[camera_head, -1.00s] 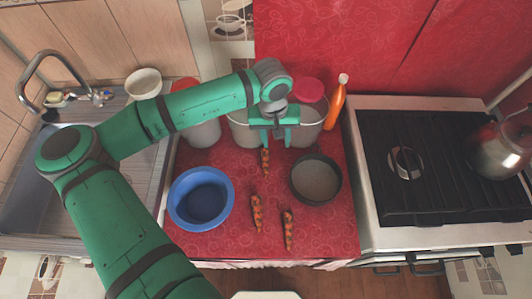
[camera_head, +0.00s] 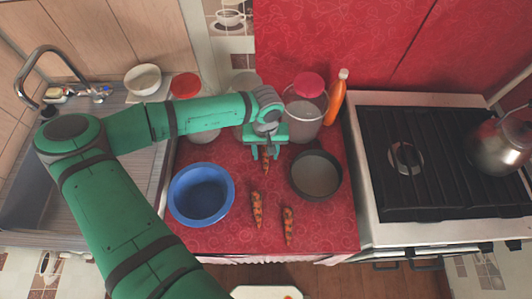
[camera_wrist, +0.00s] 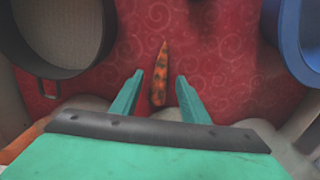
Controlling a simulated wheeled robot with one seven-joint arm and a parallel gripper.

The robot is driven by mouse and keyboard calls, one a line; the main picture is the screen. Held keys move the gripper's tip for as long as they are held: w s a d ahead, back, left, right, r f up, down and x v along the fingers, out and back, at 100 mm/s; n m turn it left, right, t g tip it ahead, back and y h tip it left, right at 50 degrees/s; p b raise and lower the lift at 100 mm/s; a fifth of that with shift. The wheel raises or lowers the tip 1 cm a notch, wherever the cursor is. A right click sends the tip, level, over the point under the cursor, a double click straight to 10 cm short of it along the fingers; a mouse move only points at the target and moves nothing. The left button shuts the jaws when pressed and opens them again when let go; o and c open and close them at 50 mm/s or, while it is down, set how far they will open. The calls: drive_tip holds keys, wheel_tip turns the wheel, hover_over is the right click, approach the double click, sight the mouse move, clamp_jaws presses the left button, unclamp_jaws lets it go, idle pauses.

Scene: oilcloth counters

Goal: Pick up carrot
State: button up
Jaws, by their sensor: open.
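Three orange carrots with dark marks lie on the red patterned counter (camera_head: 230,237). The back carrot (camera_head: 266,165) lies under my gripper (camera_head: 265,154); the left front carrot (camera_head: 257,210) and right front carrot (camera_head: 288,224) lie nearer the front edge. In the wrist view the back carrot (camera_wrist: 160,77) points away from me, its wide end between the two teal fingers of my gripper (camera_wrist: 160,88). The fingers are open, one on each side with a gap. I cannot tell their exact height above it.
A blue bowl (camera_head: 228,195) stands left of the carrots and a dark round pan (camera_head: 339,185) right. Red-lidded jars, one a clear jar (camera_head: 306,113), and an orange bottle (camera_head: 336,100) stand behind. The sink is left; the stove (camera_head: 366,219) with a kettle (camera_head: 500,148) is right.

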drive_tip(key=shift+w+f, duration=0.15)
drive_tip(key=shift+f, duration=0.6)
drive_tip(key=shift+c, duration=0.2)
clamp_jaws()
